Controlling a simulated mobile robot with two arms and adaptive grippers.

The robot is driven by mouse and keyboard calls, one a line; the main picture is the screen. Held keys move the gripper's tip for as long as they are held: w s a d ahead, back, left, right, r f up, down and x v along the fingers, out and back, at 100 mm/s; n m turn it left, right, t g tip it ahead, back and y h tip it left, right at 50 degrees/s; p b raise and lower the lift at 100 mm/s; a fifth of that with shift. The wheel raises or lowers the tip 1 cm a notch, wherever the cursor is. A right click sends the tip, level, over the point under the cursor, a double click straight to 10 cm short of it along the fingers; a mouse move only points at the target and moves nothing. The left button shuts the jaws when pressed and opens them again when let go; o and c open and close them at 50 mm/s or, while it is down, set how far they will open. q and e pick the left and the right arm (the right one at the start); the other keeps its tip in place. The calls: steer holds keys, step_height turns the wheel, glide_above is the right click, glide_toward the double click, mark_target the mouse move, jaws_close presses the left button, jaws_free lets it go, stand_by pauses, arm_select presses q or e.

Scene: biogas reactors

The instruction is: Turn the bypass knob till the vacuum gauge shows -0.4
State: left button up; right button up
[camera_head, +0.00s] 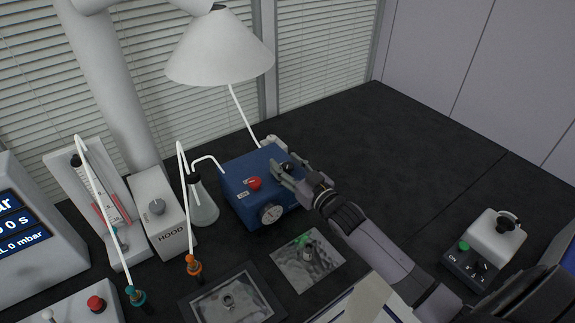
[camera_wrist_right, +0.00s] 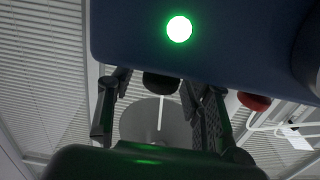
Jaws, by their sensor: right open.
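A blue pump box (camera_head: 239,187) stands on the dark bench. It has a round gauge (camera_head: 270,214) on its front; the needle is too small to read. A black knob (camera_head: 288,167) and a red knob (camera_head: 254,183) are on its top. My right gripper (camera_head: 285,176) is open at the black knob. In the right wrist view the black knob (camera_wrist_right: 160,83) shows between the two open fingers; I cannot tell whether they touch it. The red knob (camera_wrist_right: 254,101) is to the right there. My left gripper is not in view.
A glass flask (camera_head: 203,207) with a white tube and a HOOD control box (camera_head: 158,214) stand left of the pump. A white cone hood (camera_head: 222,50) hangs behind. A small switch box (camera_head: 470,264) is at the right. The back-right bench is clear.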

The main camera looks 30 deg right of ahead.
steer(key=s+d, duration=0.2)
steer(key=s, duration=1)
stand_by(0.5)
